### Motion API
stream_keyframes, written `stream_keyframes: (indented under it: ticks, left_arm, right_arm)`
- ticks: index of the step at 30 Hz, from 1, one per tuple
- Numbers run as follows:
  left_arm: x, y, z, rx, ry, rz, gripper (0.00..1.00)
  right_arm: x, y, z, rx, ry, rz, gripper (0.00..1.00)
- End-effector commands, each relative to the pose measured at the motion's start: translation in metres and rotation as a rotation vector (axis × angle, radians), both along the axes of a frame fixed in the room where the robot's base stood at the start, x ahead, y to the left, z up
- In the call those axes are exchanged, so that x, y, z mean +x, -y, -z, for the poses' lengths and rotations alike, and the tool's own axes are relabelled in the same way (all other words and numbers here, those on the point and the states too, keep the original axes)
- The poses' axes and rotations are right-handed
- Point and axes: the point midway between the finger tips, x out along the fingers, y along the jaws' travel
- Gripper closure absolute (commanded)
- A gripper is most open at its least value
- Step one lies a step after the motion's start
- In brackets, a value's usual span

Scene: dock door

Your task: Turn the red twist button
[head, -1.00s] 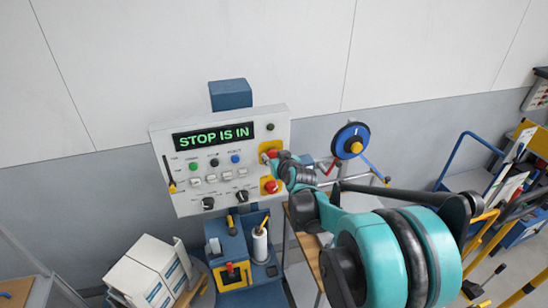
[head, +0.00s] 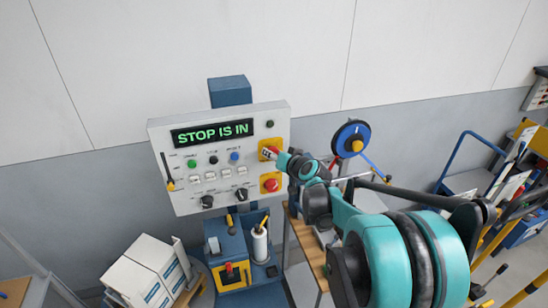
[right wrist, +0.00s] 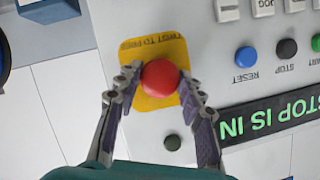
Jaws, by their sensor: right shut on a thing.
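The red twist button (right wrist: 160,78) is a round red knob on a yellow plate (right wrist: 157,50) lettered "TWIST TO…", upper right on the white control panel (head: 180,142). My right gripper (right wrist: 160,85) has one finger on each side of the button, closed on it. In the head view my right gripper (head: 270,152) reaches the panel from the right and largely hides the button. The panel's display (head: 212,133) reads "STOP IS IN" in green. My left gripper is not in view.
A second red button (head: 270,185) on a yellow plate sits just below. Coloured buttons (head: 213,160), white keys and black knobs (head: 242,195) fill the panel's left and middle. A blue reel (head: 351,138) hangs to the right. White boxes (head: 148,272) stand lower left.

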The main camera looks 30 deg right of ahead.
Motion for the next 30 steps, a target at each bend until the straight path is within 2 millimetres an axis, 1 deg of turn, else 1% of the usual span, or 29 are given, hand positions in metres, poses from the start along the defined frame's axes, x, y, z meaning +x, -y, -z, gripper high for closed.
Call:
stream_keyframes:
  ticks: [1, 6, 13, 19, 30]
  left_arm:
    - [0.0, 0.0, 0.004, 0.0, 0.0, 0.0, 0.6]
    - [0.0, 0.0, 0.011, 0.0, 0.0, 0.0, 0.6]
    - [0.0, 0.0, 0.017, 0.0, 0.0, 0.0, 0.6]
    - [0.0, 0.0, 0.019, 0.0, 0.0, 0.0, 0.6]
    - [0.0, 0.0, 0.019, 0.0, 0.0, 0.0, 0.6]
  right_arm:
    - [0.0, 0.002, 0.002, 0.034, 0.009, 0.002, 0.91]
    - [0.0, 0.002, 0.002, 0.144, 0.036, 0.003, 0.91]
    - [0.0, 0.003, 0.001, 0.242, 0.059, 0.002, 0.91]
    - [0.0, 0.003, 0.001, 0.281, 0.07, 0.003, 0.91]
    - [0.0, 0.003, 0.0, 0.286, 0.07, 0.003, 0.91]
